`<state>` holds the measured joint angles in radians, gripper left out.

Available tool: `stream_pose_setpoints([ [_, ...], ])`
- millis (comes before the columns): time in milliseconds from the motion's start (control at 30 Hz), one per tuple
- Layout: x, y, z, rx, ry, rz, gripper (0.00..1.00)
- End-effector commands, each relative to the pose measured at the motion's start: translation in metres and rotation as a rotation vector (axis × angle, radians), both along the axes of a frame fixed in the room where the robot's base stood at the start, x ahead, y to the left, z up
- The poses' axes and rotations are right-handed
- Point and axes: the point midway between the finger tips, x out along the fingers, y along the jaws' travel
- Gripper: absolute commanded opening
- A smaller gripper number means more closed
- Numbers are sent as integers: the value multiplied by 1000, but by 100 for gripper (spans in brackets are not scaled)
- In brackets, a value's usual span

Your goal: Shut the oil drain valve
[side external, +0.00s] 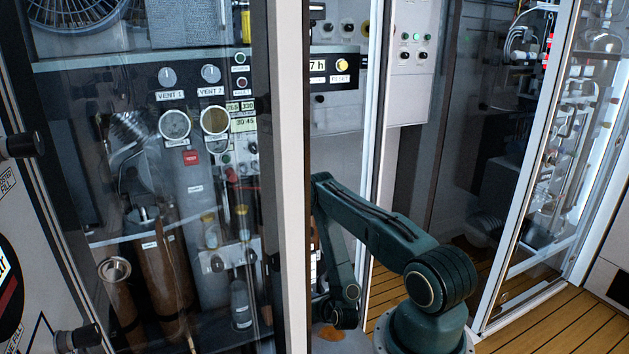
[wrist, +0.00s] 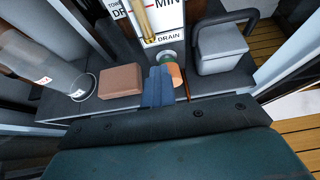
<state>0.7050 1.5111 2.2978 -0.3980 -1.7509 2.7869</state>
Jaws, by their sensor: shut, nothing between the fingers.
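In the wrist view, a white panel carries a DRAIN label (wrist: 170,38) with MIN above it. My gripper (wrist: 158,86) shows as blue fingers, closed together and empty, just in front of and below this fitting. An orange rounded piece (wrist: 177,76) is right beside the fingers; whether they touch is unclear. In the side external view the valve cannot be made out, and my gripper is hidden low behind the cabinet frame.
In the wrist view, a brown block (wrist: 120,83) and a clear cylinder (wrist: 45,72) are left of the fingers, and a grey box with a dark handle (wrist: 222,48) is at right. A brass tube (wrist: 145,20) stands above DRAIN. A cabinet post (side external: 292,180) hides part of my arm.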

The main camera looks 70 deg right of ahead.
Motion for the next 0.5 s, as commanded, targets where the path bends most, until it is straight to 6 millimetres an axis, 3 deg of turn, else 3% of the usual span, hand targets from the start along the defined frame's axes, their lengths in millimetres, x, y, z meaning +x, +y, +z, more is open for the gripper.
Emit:
stream_pose_setpoints([
  [500,-8,-7,2,1,1,-2,0],
])
